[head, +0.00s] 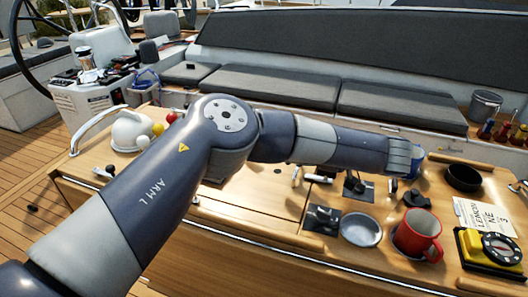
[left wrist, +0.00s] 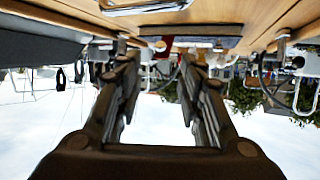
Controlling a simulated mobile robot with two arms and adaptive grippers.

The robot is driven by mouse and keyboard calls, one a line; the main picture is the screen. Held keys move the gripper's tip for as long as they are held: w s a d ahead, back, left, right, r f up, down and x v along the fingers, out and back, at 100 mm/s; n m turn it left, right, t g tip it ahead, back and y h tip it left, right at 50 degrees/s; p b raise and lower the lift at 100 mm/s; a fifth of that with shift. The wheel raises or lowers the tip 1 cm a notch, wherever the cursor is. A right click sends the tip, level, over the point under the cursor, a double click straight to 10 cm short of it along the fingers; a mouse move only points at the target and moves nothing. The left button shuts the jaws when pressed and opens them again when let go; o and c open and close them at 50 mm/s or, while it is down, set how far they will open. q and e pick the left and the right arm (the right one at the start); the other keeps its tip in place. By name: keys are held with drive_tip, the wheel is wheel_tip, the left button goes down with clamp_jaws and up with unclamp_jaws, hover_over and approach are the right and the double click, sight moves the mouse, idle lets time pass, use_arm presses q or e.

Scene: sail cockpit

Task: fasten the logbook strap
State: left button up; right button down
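My left arm reaches across the head view from the lower left, over the wooden cockpit table (head: 230,205). Its wrist end is over the table's right half, and the fingers cannot be made out there. In the left wrist view my left gripper (left wrist: 156,55) has its two fingers apart with a gap between them, and I see nothing held. A flat grey-blue thing (left wrist: 192,30) lies at the wood surface beyond the fingertips; I cannot tell whether it is the logbook. I cannot identify the logbook or its strap in the head view; my arm covers part of the table. My right gripper is not in view.
A red mug (head: 417,236), a grey round dish (head: 361,230), a black bowl (head: 463,178), a printed card (head: 483,216) and a yellow-and-black dial device (head: 491,248) crowd the table's right. A white domed thing (head: 130,131) stands at left. Grey cushioned seats (head: 400,106) lie behind.

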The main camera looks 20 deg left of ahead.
use_arm(q)
drive_tip(key=x, duration=1)
drive_tip(key=shift+a+f, duration=0.15)
drive_tip(key=shift+a, duration=0.2)
clamp_jaws()
